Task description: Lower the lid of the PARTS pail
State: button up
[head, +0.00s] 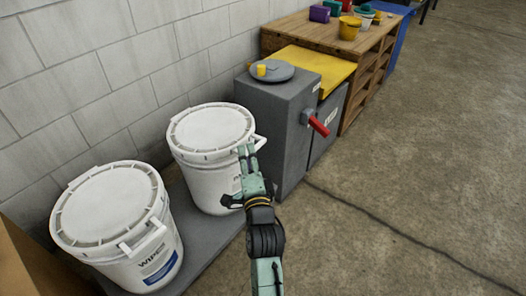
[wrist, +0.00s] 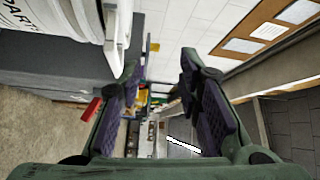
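The PARTS pail (head: 200,180) is the farther of two white pails in the head view. Its white lid (head: 212,128) lies flat across the top, looking closed, with a pale tab or handle (head: 260,142) at its right edge. In the wrist view, part of the lettering on the PARTS pail (wrist: 62,22) shows at upper left, with a white handle-like piece beside it. My gripper (head: 236,176) is open and empty at the pail's right front side, hiding part of its wall. Its two fingers stand apart in the wrist view (wrist: 160,85). Contact with the pail cannot be told.
A lidded WIPES pail (head: 115,215) stands nearer, at left. Both pails are on a low grey platform (head: 207,245) by the block wall. A grey cabinet (head: 275,130) with a red lever (head: 319,126) stands close right of the PARTS pail. Concrete floor (head: 420,170) is clear at right.

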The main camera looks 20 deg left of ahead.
jog(key=m+h, duration=0.1)
jog(key=m, duration=0.1)
send_near(256, 150)
jog(key=shift+g, duration=0.4)
jog(key=x, duration=0.7)
jog(key=p+x, duration=0.1)
jog(key=x, duration=0.3)
jog(key=shift+r, duration=0.35)
jog(key=shift+d, duration=0.1)
grip_shut()
